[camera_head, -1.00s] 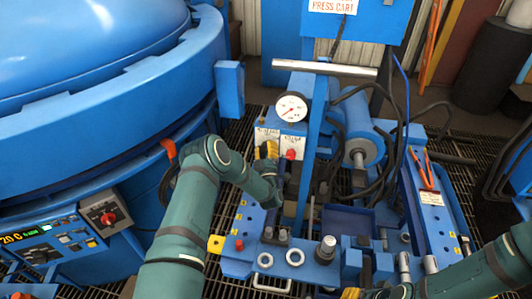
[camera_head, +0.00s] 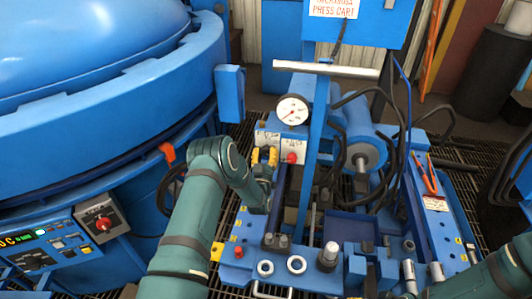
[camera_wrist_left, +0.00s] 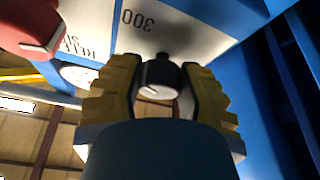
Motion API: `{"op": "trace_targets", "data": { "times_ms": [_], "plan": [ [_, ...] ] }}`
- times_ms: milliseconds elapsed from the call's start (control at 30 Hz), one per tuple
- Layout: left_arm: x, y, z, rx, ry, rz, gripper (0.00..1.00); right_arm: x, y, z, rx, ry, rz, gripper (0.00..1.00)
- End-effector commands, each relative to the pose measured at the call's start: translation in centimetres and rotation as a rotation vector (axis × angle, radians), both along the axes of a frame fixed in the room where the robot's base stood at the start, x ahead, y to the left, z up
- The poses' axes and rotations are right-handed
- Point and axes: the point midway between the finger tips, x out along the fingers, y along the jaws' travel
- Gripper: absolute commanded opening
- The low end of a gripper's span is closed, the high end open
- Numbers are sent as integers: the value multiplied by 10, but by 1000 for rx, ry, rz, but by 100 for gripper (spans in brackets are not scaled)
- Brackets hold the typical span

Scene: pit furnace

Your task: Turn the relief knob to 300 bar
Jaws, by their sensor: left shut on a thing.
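The relief knob (camera_wrist_left: 158,78) is a dark knob with a pale face and a dark pointer line, seen in the left wrist view. My left gripper (camera_wrist_left: 160,90) has its yellow fingers on either side of it and is shut on it. A white label plate (camera_wrist_left: 175,25) beside the knob reads 300, upside down. In the head view, my left gripper (camera_head: 265,157) is at the white-labelled panel on the press cart, and its fingers hide the knob. A round white pressure gauge (camera_head: 292,110) sits above the panel. My right gripper is out of view.
A red knob (camera_head: 291,157) sits close to the right of my left gripper; it also shows in the left wrist view (camera_wrist_left: 32,28). A blue upright post (camera_head: 311,150) and a silver bar (camera_head: 325,68) stand nearby. The big blue furnace (camera_head: 110,110) is left.

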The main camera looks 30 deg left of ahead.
Motion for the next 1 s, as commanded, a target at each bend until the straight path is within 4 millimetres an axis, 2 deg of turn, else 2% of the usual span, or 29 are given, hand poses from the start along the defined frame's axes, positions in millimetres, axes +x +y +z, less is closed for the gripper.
{"op": "trace_targets", "data": {
  "times_ms": [333,367,400,433,800,1000],
  "plan": [
    [1,2,4,5,-10,4,1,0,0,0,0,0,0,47],
    [1,2,4,5,-10,4,50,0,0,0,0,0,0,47],
    [1,2,4,5,-9,4,64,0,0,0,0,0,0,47],
    [1,2,4,5,-9,4,70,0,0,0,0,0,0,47],
    [-2,0,0,1,-2,1,70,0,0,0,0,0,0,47],
    [-25,-8,-12,0,2,0,70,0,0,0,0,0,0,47]
  ]
}}
